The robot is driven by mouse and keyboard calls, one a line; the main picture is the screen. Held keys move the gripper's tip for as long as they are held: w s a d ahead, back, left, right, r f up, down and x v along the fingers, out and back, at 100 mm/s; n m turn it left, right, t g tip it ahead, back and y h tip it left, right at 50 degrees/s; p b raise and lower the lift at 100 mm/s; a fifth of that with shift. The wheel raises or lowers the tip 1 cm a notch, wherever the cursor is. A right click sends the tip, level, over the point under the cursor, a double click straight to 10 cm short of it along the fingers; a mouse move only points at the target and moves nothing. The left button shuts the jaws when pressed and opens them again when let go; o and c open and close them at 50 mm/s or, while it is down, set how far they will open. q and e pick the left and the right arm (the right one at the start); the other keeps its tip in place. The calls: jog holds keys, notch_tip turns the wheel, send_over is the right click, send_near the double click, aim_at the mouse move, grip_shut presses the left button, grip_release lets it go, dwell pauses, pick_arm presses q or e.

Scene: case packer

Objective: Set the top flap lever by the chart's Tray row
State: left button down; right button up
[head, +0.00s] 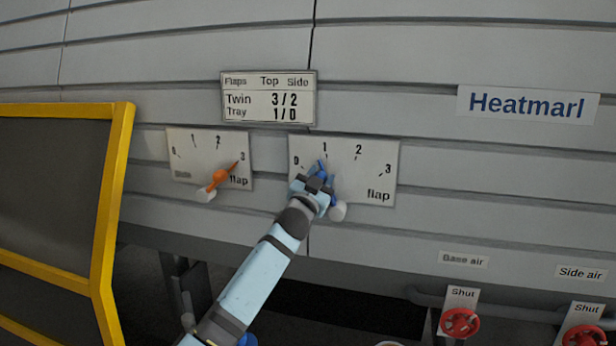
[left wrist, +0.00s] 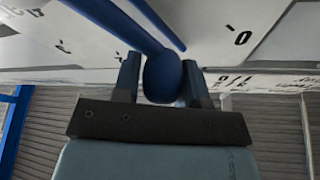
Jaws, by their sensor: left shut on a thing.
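The chart (head: 268,97) on the wall reads Top 3, Side 2 for Twin and Top 1, Side 0 for Tray. My left gripper (head: 314,185) is shut on this lever; in the left wrist view the rounded blue end (left wrist: 163,78) sits between the fingers. My right gripper is not in view.
A second dial plate (head: 205,148) on the left has an orange lever (head: 218,177) pointing near 3. A yellow-framed panel (head: 112,200) stands at the far left. Red valve wheels (head: 460,323) with Shut tags are at the lower right.

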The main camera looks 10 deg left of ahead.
pick_arm(q)
jog(key=shift+d+r+m, duration=0.1)
jog(key=shift+r+m, duration=0.05)
jog(key=shift+m, duration=0.25)
jog(key=shift+d+m+g+p, duration=0.3)
jog(key=shift+d+m+p, duration=0.1)
jog(key=shift+m+p, duration=0.1)
jog(key=shift+d+h, duration=0.15)
jog(key=shift+h, duration=0.15)
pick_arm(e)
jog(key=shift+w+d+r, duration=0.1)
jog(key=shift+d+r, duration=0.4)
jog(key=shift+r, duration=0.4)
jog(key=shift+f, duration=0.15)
pick_arm(q)
jog(key=c, duration=0.7)
grip_release()
jog(key=shift+c, duration=0.2)
jog(key=shift+w, duration=0.1)
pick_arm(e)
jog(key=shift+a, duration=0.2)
